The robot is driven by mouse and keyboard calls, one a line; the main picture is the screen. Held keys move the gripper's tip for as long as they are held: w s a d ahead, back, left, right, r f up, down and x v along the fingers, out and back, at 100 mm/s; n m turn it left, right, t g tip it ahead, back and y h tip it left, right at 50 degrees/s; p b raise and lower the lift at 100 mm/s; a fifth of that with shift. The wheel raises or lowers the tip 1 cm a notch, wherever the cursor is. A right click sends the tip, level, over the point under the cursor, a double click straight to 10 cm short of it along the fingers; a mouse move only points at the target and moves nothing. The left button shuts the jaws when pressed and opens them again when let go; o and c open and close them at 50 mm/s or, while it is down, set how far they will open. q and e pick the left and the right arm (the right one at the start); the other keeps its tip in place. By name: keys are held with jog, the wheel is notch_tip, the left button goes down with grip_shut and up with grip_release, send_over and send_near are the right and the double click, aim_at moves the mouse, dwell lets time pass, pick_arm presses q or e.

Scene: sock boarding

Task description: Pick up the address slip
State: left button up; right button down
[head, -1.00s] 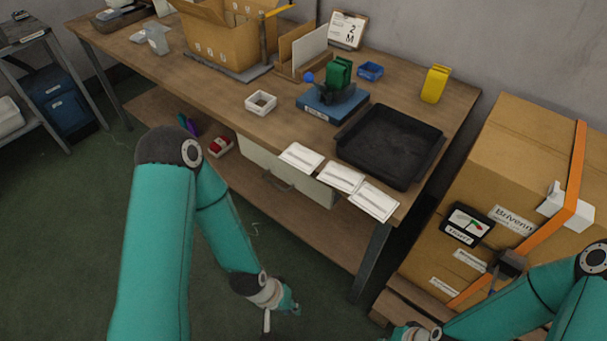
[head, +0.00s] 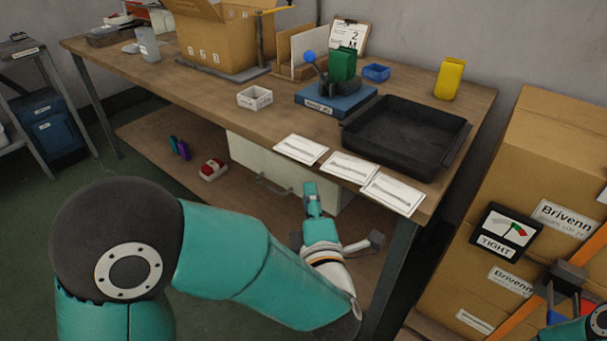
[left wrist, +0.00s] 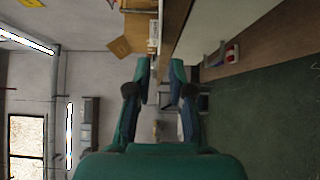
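Three white slips with printed lines lie in a row along the table's front edge in the head view: a left one (head: 301,149), a middle one (head: 350,168) and a right one (head: 393,194). The print is too small to read, so I cannot tell which is the address slip. My left gripper (head: 312,197) is just in front of and below the table edge, near the slips and apart from them. In the left wrist view its two fingers (left wrist: 160,78) stand apart with nothing between them. My right gripper is out of view.
A black tray (head: 408,136) sits behind the slips on the wooden table (head: 215,93). Strapped cartons (head: 553,150) are at right.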

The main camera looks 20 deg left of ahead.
pick_arm(q)
jog(key=p, duration=0.3)
send_near(301, 149)
jog(key=b+x, duration=0.1)
jog(key=x, duration=0.2)
jog(key=shift+w+f+b, duration=0.2)
jog(key=shift+w+b, duration=0.1)
jog(key=shift+b, duration=0.1)
jog(key=shift+w+a, duration=0.1)
jog(key=shift+r, duration=0.1)
grip_shut()
